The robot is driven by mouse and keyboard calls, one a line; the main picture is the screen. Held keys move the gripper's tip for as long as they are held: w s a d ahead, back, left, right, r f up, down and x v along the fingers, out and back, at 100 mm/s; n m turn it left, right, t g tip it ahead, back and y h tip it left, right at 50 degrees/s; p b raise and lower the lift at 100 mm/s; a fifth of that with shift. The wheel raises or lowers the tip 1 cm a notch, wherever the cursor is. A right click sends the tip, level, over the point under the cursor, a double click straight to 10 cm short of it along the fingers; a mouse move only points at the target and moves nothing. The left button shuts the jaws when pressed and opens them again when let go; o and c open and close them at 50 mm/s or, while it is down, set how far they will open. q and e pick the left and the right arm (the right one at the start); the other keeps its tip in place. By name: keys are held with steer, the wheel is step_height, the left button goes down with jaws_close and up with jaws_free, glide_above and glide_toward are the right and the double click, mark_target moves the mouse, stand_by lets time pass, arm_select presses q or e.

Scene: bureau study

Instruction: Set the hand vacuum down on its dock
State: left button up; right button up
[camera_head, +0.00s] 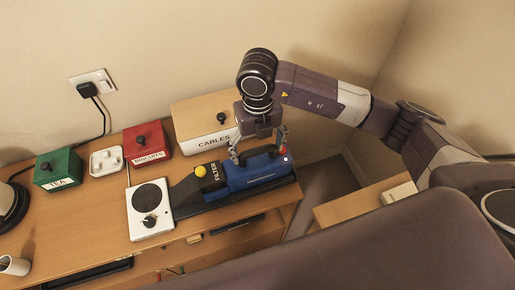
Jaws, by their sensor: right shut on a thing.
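My right gripper (258,150) reaches down from above and is shut on the top of the hand vacuum, with a finger on either side. My left gripper is not in view.
A white hotplate (136,218) with a knob stands just left of the dock. Behind are a CABLES box (203,107), a red BISCUITS box (149,154), a white tray (98,163) and a green TEA box (48,179).

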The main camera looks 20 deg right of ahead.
steer(key=shift+f+b, duration=0.2)
steer(key=shift+b, duration=0.25)
stand_by(0.7)
steer(key=o, duration=2)
steer(key=shift+o, duration=0.8)
steer(key=shift+s+f, duration=0.1)
steer(key=shift+f, duration=0.05)
steer(key=shift+r+p, duration=2.15)
steer(key=shift+r, duration=1.7)
steer(key=shift+f, duration=0.1)
